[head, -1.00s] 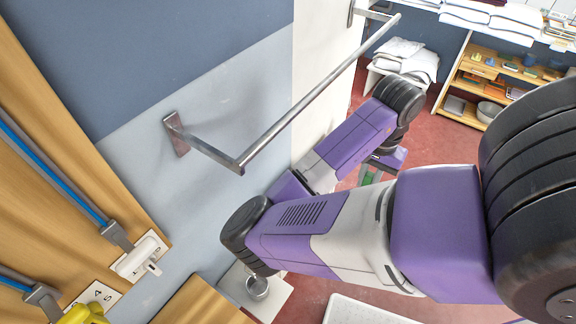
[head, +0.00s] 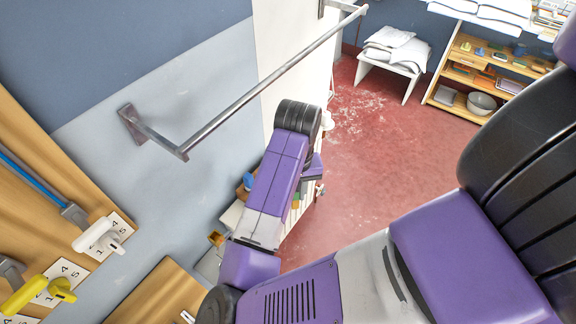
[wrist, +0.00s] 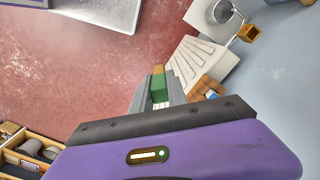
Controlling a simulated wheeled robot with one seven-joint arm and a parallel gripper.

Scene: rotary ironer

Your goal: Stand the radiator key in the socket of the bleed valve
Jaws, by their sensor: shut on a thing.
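In the wrist view my gripper (wrist: 157,92) is shut on a green piece with an orange-brown end (wrist: 158,84). I take this to be the radiator key; its working end cannot be made out. It is above the floor, left of a white ribbed panel (wrist: 193,66) that looks like a radiator. A small square brass-coloured fitting (wrist: 249,33) beyond the panel may be the bleed valve, and it also shows in the head view (head: 215,238). The key is apart from it. In the head view my arm hides most of the gripper.
A metal rail (head: 262,92) juts from the wall above my arm. A white stool with folded linen (head: 397,52) and a wooden shelf (head: 462,72) stand at the back. The red floor (head: 375,130) between is clear.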

